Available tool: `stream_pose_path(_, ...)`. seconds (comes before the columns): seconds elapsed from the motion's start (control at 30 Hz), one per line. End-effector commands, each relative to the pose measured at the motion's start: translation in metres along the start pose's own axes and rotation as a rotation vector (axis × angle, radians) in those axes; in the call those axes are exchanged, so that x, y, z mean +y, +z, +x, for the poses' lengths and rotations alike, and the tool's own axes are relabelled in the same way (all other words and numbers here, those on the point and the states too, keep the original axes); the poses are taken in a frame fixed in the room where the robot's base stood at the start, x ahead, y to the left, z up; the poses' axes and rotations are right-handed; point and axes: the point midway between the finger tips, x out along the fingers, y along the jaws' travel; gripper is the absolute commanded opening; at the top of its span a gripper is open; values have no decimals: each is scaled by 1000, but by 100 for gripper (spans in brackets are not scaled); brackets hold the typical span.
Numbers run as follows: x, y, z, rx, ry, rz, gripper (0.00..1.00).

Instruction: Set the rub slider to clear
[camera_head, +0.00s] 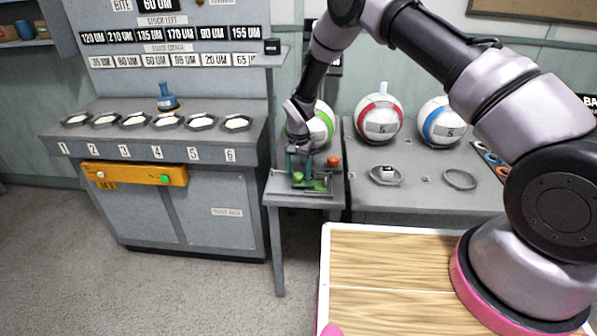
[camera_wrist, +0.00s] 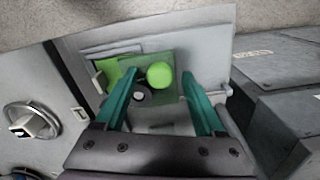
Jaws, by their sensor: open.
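My gripper (camera_head: 300,168) points down over a small grey stand (camera_head: 280,192) at the middle of the head view. Its two teal fingers are spread apart, with nothing held between them. In the wrist view the gripper (camera_wrist: 165,95) spans a green plate (camera_wrist: 150,65) bearing a bright green round knob (camera_wrist: 158,75) and a small dark round part. The green knob (camera_head: 298,177) also shows below the fingers in the head view. An orange-red knob (camera_head: 333,160) sits right of the gripper. No label shows which part is the rub slider, and its setting cannot be read.
A grey bench (camera_head: 420,180) to the right carries metal rings and striped balls (camera_head: 378,119). A counter (camera_head: 85,140) with numbered dishes and an orange panel (camera_head: 135,174) stands left. A blue-handled tool (camera_head: 167,97) sits behind the dishes. Open floor lies in front.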

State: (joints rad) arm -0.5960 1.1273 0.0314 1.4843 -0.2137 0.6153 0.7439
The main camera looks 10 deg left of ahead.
Motion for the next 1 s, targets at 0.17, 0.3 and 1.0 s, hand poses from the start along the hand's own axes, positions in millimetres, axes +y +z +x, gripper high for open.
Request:
stream_pose_path(0.17,0,0,0,0,0,0,29)
stream_pose_path(0.3,0,0,0,0,0,0,0)
stream_pose_path(1.0,0,0,-1,0,0,0,0)
